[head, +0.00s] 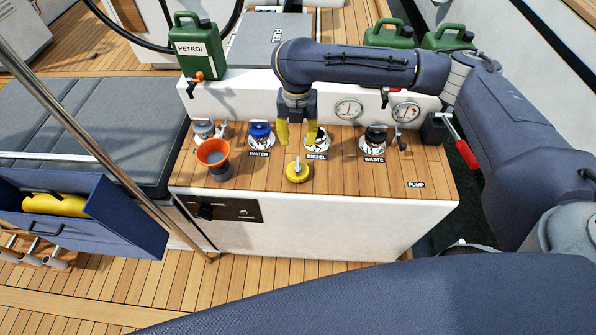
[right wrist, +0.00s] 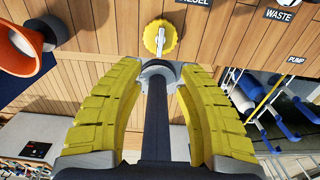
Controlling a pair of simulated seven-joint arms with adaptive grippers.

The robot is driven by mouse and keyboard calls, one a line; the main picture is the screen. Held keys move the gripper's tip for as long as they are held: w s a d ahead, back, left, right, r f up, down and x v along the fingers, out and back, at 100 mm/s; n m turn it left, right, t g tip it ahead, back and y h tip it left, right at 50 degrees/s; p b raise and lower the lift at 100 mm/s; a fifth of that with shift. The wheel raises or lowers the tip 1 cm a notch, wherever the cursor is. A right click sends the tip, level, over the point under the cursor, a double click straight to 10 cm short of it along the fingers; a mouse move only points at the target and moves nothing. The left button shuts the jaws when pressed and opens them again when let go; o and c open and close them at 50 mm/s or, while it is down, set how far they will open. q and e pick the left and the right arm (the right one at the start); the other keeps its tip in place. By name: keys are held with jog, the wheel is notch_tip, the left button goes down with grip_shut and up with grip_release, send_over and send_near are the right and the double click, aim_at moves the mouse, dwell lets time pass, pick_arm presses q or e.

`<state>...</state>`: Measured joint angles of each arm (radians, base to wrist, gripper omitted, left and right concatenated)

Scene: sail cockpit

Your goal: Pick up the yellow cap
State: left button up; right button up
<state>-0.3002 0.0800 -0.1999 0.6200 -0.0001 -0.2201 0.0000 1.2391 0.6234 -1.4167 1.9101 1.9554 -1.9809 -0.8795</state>
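The yellow cap (head: 298,174) is round with a pale handle on top. It rests on the wooden top of the console, just in front of the DIESEL label. It also shows in the right wrist view (right wrist: 160,38), at the top centre beyond the fingertips. My right gripper (head: 297,140) has yellow fingers and points down behind the cap in the head view, apart from it. In the right wrist view its two fingers (right wrist: 162,68) stand spread, with no cap between them. My left gripper is not in view.
An orange funnel (head: 213,152) stands left of the cap. The WATER filler (head: 260,134), DIESEL filler (head: 318,138) and WASTE filler (head: 376,138) line the console's back. A green petrol can (head: 197,45) stands behind. The wood right of the cap is clear.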

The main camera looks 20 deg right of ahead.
aim_at(298, 164)
jog(key=shift+f, duration=6.65)
jog(key=shift+c, duration=0.5)
grip_shut()
